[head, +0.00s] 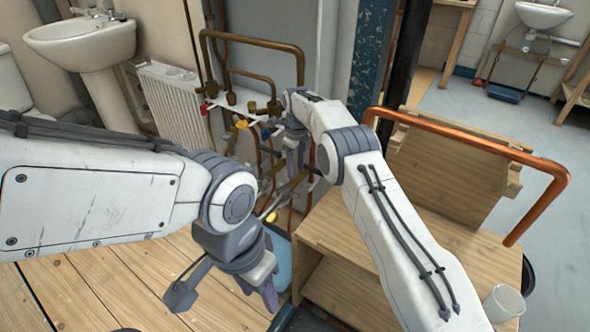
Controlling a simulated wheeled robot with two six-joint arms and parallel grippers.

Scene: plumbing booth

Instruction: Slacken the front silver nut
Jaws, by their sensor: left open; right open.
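I cannot pick out the front silver nut for certain; the pipework (257,105) at the back wall is small and partly covered by my arms. Brass and copper pipes run there with red, yellow and blue fittings. My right gripper (294,163) is open beside these pipes, at the right of the coloured fittings; its fingers are small and I cannot tell whether they touch anything. My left gripper (226,294) is open and empty, low in front of the pipes and above the wooden floor, with its fingers pointing down.
A wooden bench (446,238) with a raised back board stands at the right, a bent copper pipe (455,138) above it and a clear cup (503,303) at its front corner. A blue container (284,262) is behind my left gripper. A radiator (175,98) and a basin (85,40) are at the left.

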